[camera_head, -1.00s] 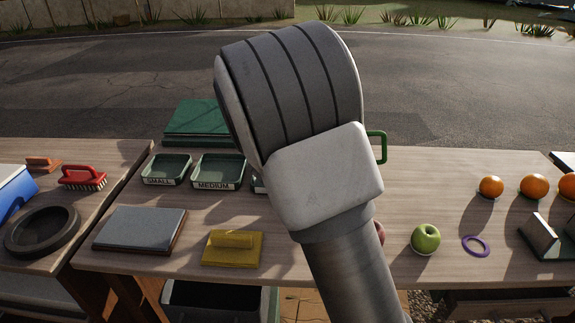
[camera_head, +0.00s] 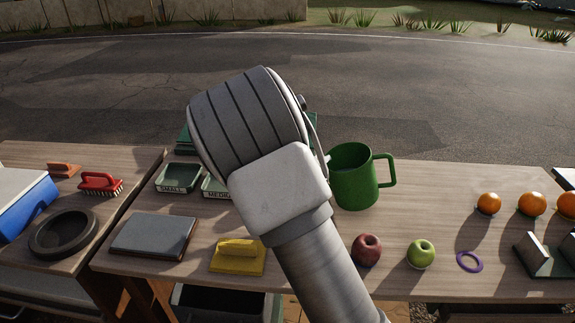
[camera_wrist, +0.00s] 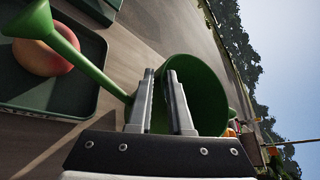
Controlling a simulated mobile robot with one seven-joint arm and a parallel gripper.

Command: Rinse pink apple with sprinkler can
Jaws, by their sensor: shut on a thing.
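The green sprinkler can (camera_head: 354,186) is upright at the table's middle in the head view, its handle to the right. In the wrist view, its round body (camera_wrist: 205,95) is at the fingers and its spout (camera_wrist: 85,62) reaches left. My gripper (camera_wrist: 160,76) is shut on the can, seemingly at its rim. I cannot tell if the can is clear of the table. The pink apple (camera_wrist: 42,57) sits in a dark green tray (camera_wrist: 60,104), beside the spout's flared end. In the head view my arm hides the gripper, the spout and this apple.
A dark red apple (camera_head: 366,250), a green apple (camera_head: 421,254) and a purple ring (camera_head: 469,261) lie in front of the can. Several oranges (camera_head: 531,204) are at right. A yellow block (camera_head: 238,257), a grey board (camera_head: 153,236) and small trays (camera_head: 178,177) are left of my arm.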

